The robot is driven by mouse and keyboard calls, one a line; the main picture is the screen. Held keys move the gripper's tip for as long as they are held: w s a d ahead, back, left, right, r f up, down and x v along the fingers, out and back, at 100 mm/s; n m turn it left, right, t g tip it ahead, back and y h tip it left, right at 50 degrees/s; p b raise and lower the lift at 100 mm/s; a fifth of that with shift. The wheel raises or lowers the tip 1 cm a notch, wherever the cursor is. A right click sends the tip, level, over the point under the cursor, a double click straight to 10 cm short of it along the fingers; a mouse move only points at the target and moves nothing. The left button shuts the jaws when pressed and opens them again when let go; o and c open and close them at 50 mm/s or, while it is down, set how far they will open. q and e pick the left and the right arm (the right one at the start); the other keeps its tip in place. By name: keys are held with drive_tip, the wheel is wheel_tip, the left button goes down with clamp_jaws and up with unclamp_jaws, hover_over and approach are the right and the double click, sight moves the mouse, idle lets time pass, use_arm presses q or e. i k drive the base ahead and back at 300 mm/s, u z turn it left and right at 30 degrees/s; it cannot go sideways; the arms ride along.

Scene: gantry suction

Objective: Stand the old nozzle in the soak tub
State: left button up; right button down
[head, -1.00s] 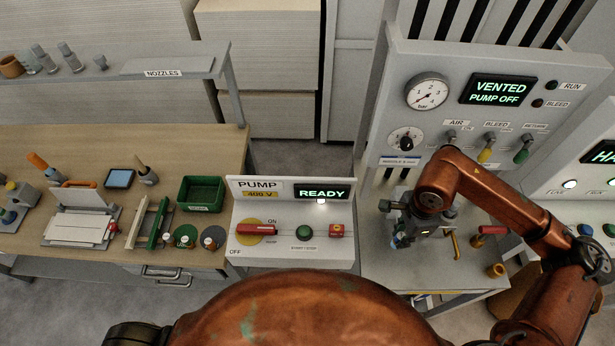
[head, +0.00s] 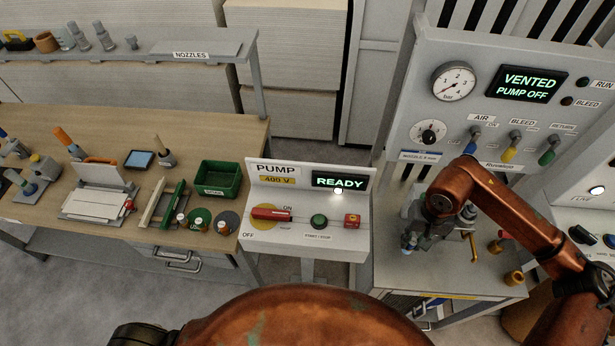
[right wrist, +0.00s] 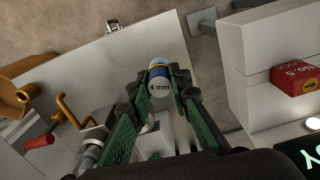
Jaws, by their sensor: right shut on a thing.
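My right gripper (head: 411,237) is over the grey side table below the gauge panel. The nozzle's pale blue end also shows in the head view (head: 406,243). I cannot tell whether the nozzle is clear of the machine beside it. A green open-topped tub (head: 219,180) stands on the wooden bench; its label is too small to read, so I cannot tell if it is the soak tub. My left gripper is not in view.
The pump box (head: 306,212) with a red handle stands between bench and side table. The gauge panel (head: 500,95) reads "VENTED, PUMP OFF". A nozzle shelf (head: 200,48) runs above the bench. A yellow handle (head: 473,246) and a brown cup (head: 514,278) are near my gripper.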

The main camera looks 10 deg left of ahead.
sight(221, 184)
drive_tip(key=k, duration=1.1)
drive_tip(key=u, duration=0.7)
drive_tip(key=i, duration=0.55)
drive_tip(key=u, duration=0.95)
drive_tip(key=i, duration=1.6)
drive_tip(key=z, duration=0.65)
